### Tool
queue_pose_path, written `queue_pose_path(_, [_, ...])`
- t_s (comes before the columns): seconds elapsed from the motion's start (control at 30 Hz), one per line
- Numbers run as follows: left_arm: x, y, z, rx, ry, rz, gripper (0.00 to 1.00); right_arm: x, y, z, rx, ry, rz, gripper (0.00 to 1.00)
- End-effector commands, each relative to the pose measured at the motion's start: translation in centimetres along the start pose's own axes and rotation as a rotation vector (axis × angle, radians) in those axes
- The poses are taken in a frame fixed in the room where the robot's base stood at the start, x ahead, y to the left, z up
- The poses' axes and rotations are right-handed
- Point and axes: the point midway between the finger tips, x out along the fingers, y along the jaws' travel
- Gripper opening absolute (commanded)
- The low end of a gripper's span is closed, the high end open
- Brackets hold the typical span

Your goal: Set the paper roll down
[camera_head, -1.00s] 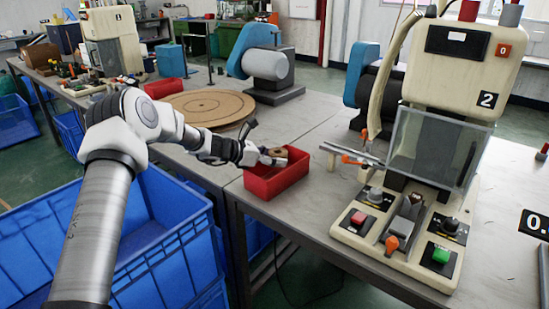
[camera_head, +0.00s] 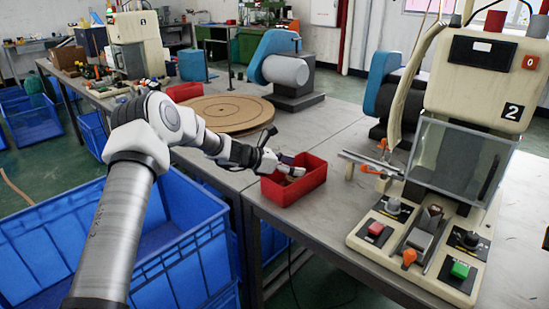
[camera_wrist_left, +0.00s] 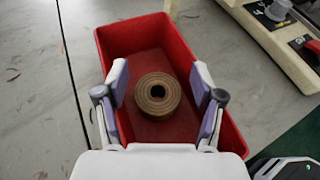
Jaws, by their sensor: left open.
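The paper roll (camera_wrist_left: 157,106), a brown ring with a dark centre hole, sits in the red box with its hole facing up toward my wrist camera. The red box (camera_head: 270,190) stands at the near table edge in the head view, and its rim (camera_wrist_left: 127,27) surrounds the roll in the left wrist view. My left gripper (camera_head: 291,169) is open and reaches down into the box. In the wrist view its two fingers are on either side of the roll, with a gap on each side. In the head view the roll is mostly hidden. My right gripper is not in view.
A moulding machine (camera_head: 445,215) with buttons and a clear guard stands right of the box. A round wooden board (camera_head: 228,113) lies behind on the table. Large blue bins (camera_head: 60,240) stand on the floor at left. Bare grey tabletop lies around the box.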

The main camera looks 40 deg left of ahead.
Motion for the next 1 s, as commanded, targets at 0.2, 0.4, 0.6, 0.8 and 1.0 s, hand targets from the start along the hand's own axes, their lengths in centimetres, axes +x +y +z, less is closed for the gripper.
queue_pose_path(0.2, [-6.2, 0.2, 0.6, -0.004, -0.013, 0.005, 0.68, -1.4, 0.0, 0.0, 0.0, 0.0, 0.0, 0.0])
queue_pose_path(0.4, [-10.8, 0.2, 0.8, 0.0, -0.012, 0.005, 0.68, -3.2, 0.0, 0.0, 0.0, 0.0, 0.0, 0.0])
queue_pose_path(0.6, [-12.1, 0.1, 0.4, 0.004, -0.008, 0.004, 0.68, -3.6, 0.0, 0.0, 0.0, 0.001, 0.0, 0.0])
queue_pose_path(0.8, [-12.0, 0.1, 0.4, 0.005, -0.008, 0.004, 0.68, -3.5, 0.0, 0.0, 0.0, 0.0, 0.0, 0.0])
queue_pose_path(1.0, [-12.0, 0.1, 0.4, 0.004, -0.008, 0.005, 0.68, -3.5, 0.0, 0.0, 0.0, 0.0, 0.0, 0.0])
